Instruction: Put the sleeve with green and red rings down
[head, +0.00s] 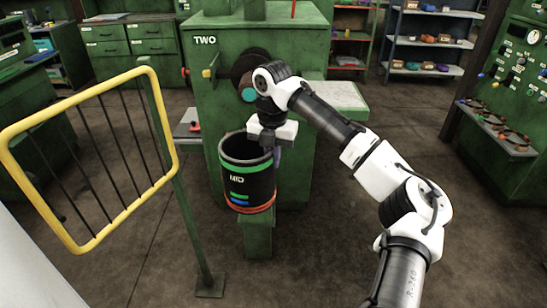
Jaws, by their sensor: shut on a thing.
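The sleeve with green and red rings (247,180) is a black, open-topped cylinder. It has a green ring near the top, red rings at the bottom, and the letters MID with small green and blue marks on its side. It is upright in front of the green machine marked TWO. My gripper (272,148) points down and is shut on the sleeve's right rim; the fingertips are mostly hidden. A green post (257,236) shows directly below the sleeve. I cannot tell whether the sleeve touches it.
The green machine (219,80) stands behind, with a pale side table (343,101) to its right. A yellow-framed gate (78,243) with dark bars stands at the left. Shelves (428,42) and a control panel (513,70) are further right. Brown floor is open at the right.

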